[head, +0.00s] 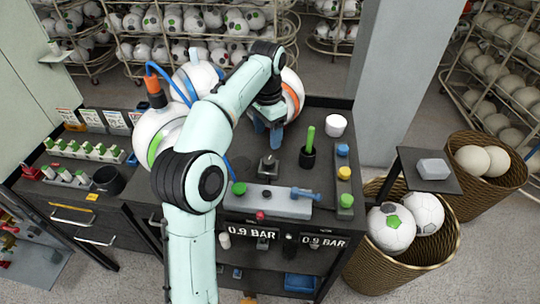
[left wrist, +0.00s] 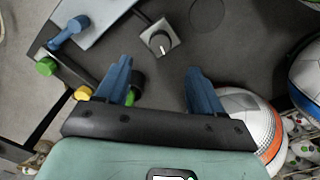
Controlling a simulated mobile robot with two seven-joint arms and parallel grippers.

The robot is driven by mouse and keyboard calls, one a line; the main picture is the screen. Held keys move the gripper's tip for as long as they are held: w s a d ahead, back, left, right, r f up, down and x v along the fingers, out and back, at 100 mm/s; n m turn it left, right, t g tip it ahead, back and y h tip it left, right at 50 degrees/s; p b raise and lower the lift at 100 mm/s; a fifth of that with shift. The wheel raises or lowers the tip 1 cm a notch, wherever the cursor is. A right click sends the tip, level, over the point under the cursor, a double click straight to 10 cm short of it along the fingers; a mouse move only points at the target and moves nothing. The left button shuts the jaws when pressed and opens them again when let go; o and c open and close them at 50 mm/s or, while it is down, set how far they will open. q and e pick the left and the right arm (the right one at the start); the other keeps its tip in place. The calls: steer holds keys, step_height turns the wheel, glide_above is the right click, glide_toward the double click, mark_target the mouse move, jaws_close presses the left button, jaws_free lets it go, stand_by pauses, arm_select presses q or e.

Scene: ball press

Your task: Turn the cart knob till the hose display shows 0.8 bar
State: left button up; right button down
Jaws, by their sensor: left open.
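The cart knob (head: 268,165) is a dark dial on a small grey square block on the cart's dark top. In the left wrist view the knob (left wrist: 160,42) shows a white pointer mark, beyond my fingertips. My left gripper (head: 268,143) points down over the cart top, behind the knob in the head view. Its blue fingers are apart and empty in the left wrist view (left wrist: 157,68), with no contact on the knob. I cannot tell which belongs to the hose.
A grey block (head: 268,199) with a blue-handled piece lies along the front edge. Balls (head: 160,134) sit behind my arm. Baskets (head: 405,262) with balls stand at right.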

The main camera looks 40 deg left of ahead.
mark_target(269, 159)
arm_select(q)
step_height(269, 159, down, 10)
steer(key=shift+w+r+b, duration=0.1)
steer(key=shift+b, duration=1.15)
steer(key=shift+w+f, duration=0.2)
steer(key=shift+f, duration=0.15)
arm_select(e)
steer(key=shift+g, duration=0.3)
steer(key=s+f, duration=0.3)
steer(key=f, duration=0.1)
steer(key=shift+s, duration=0.4)
arm_select(q)
steer(key=shift+s, duration=0.1)
steer(key=c, duration=1.1)
steer(key=shift+o, duration=0.2)
steer(key=shift+r, duration=0.1)
arm_select(e)
steer(key=shift+w+r, duration=0.1)
steer(key=shift+r, duration=0.05)
